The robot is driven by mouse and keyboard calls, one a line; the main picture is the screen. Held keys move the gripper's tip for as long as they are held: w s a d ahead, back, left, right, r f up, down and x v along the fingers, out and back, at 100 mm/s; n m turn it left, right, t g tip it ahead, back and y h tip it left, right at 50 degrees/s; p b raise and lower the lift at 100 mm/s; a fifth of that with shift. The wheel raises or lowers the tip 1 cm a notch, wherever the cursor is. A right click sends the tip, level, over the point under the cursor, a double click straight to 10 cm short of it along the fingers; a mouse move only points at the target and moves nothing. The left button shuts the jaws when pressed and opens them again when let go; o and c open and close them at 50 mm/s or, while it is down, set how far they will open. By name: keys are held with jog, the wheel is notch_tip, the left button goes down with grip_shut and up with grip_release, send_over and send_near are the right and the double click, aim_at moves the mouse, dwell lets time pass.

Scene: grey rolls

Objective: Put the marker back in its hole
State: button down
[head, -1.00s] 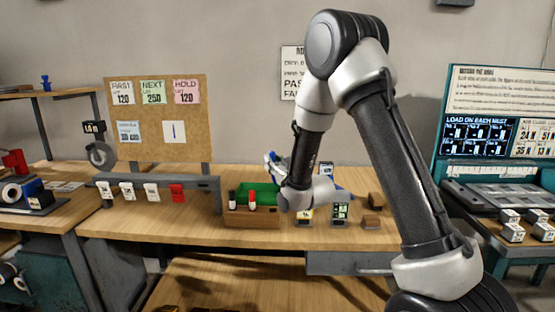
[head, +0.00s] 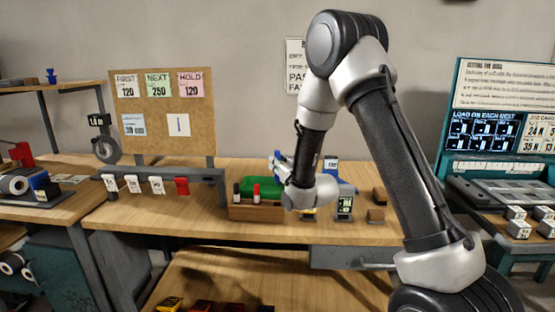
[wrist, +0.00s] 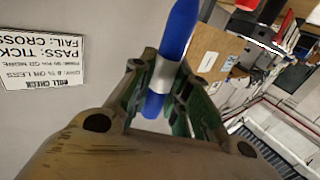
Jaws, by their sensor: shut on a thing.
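A blue marker (wrist: 178,32) with a pale band is held between the fingers of my gripper (wrist: 160,80) in the wrist view. My gripper is shut on it. In the head view my gripper (head: 278,162) is above the bench, just behind and right of a wooden marker block (head: 256,213); my wrist link partly hides it. A black marker (head: 237,193) and a red marker (head: 256,193) stand upright in the block. The block's right end is hidden by my arm, and I cannot see an empty hole.
A green tray (head: 262,184) is behind the block. Small display devices (head: 344,206) and brown blocks (head: 376,215) stand to the right. A rail with hanging tags (head: 157,185) and a pinboard (head: 193,90) are on the left. The bench front (head: 180,232) is clear.

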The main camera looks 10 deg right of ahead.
aim_at(277, 178)
jog(key=shift+f, duration=3.05)
jog(key=shift+f, duration=3.3)
jog(key=c, duration=1.3)
grip_release()
jog(key=shift+s, duration=0.1)
jog(key=v, duration=1.1)
jog(key=shift+s+d, duration=0.1)
jog(key=shift+s, duration=0.3)
jog(key=shift+w+r, duration=0.1)
jog(key=shift+r, duration=0.05)
